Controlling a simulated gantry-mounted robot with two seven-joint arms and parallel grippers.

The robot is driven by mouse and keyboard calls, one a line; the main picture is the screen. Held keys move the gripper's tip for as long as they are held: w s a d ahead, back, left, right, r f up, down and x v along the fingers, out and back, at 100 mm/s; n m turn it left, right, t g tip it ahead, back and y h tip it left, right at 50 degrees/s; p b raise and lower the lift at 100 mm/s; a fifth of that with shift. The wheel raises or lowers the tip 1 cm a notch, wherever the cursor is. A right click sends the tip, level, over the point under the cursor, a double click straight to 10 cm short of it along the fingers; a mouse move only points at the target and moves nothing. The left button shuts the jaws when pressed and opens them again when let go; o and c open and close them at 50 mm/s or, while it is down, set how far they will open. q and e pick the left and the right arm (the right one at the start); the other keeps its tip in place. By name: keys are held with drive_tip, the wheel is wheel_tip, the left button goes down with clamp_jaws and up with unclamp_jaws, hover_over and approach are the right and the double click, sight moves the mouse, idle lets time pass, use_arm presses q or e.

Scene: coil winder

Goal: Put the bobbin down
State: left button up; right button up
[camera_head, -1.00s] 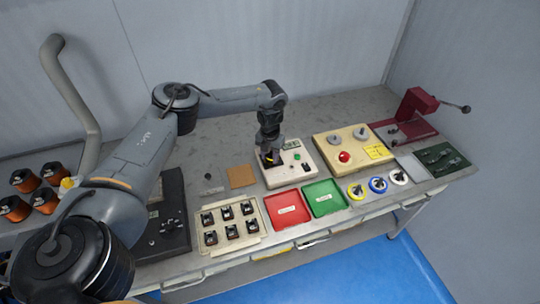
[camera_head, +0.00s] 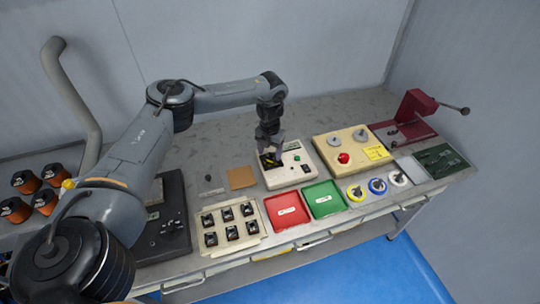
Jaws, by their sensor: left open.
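My left gripper (camera_head: 270,147) is open, over the left part of the cream box with a green button (camera_head: 299,171). A small dark bobbin with a bit of yellow (camera_head: 271,160) sits on that box, just below the fingertips. Whether the fingers still touch it is too small to tell. Several more dark bobbins sit in rows in the cream tray (camera_head: 207,245) nearer the front. My right gripper is not in view.
A red tray (camera_head: 287,211) and a green tray (camera_head: 324,199) lie in front of the box. A cream panel with a red button (camera_head: 344,158) stands to its right, and a brown square pad (camera_head: 241,177) lies to its left. Copper spools (camera_head: 27,182) stand at the far left.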

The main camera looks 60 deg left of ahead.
sight(270, 158)
use_arm(q)
wheel_tip(270, 158, up, 9)
drive_tip(key=p, duration=0.2)
drive_tip(key=shift+f, duration=0.1)
idle(0.5)
